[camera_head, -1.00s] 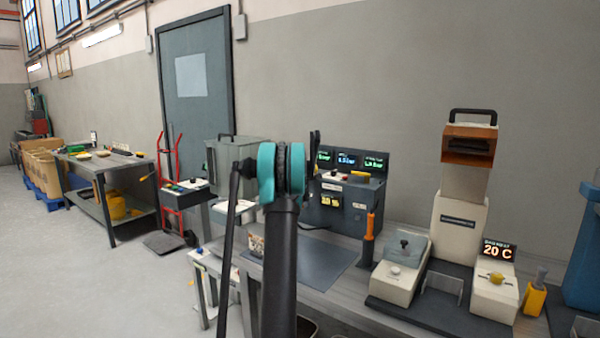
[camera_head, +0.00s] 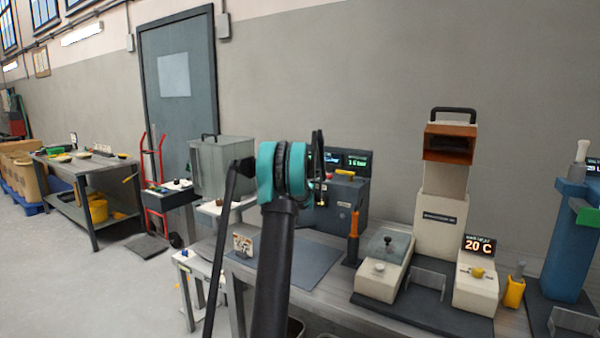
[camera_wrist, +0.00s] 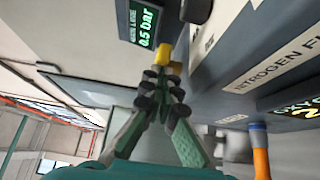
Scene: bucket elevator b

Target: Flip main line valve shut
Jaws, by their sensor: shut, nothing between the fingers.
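A dark blue-grey control panel (camera_head: 349,203) stands on the bench with lit pressure displays. A yellow lever (camera_head: 345,173) sits on its top ledge. In the wrist view, a yellow part (camera_wrist: 166,52) lies just beyond my fingertips, beside a display (camera_wrist: 143,22) reading 0.5 bar. My gripper (camera_wrist: 163,78) is shut and empty, its dark tips close to the yellow part; I cannot tell if they touch. In the head view my gripper (camera_head: 319,170) is in front of the panel's left side and hides part of it. No readable label marks the main line valve.
A dark knob (camera_wrist: 196,8) juts out near the yellow part. A cream machine (camera_head: 441,225) is farther right; a grey bin (camera_head: 222,168) stands left.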

